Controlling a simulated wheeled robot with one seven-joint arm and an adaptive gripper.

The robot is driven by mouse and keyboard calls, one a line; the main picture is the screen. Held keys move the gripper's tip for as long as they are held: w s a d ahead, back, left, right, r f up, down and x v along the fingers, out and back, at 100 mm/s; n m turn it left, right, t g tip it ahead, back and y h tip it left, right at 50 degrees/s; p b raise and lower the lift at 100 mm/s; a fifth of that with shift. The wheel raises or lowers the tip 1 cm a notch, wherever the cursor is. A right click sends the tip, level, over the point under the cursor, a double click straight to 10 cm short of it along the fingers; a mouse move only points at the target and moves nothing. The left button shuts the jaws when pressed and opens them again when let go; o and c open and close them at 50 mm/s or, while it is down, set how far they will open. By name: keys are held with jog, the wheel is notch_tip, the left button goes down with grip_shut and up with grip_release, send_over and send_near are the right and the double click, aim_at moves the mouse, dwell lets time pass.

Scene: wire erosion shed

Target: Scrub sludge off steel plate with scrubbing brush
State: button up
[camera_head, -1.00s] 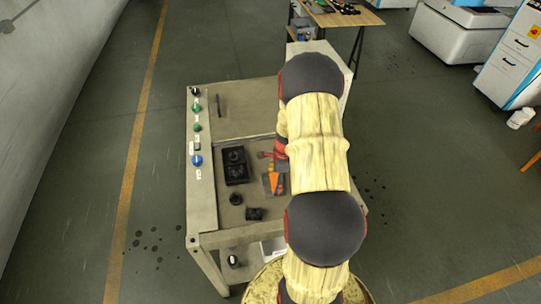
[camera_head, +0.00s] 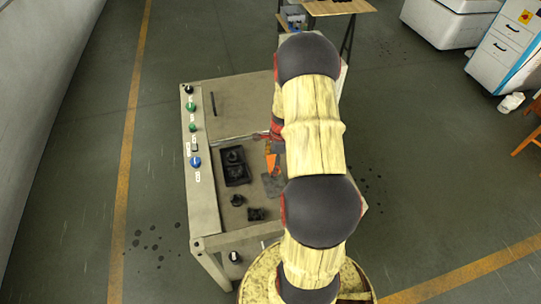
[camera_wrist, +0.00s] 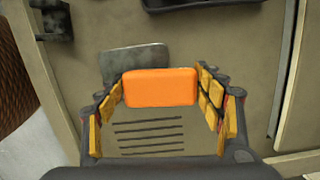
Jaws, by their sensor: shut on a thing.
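The scrubbing brush, seen as an orange block (camera_wrist: 160,87), is between the yellow-padded fingers of my gripper (camera_wrist: 167,98), which is shut on it. Its orange part also shows in the head view (camera_head: 271,164), left of my arm. The steel plate (camera_wrist: 135,60) is a grey rounded sheet on the worktop, partly behind the brush in the wrist view. In the head view the plate (camera_head: 272,186) shows just nearer than the brush. I cannot tell whether brush and plate touch. No distinct sludge can be made out. My arm hides most of the gripper in the head view.
The bench (camera_head: 204,215) has a button strip along its left side. A black tray (camera_head: 237,177) stands left of the plate, with small dark parts (camera_head: 256,214) nearer me. Slots (camera_wrist: 148,135) cut the worktop below the brush in the wrist view.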

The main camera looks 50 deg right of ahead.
jog(key=shift+s+a+r+p, duration=0.1)
jog(key=shift+r+p, duration=1)
jog(key=shift+r, duration=0.8)
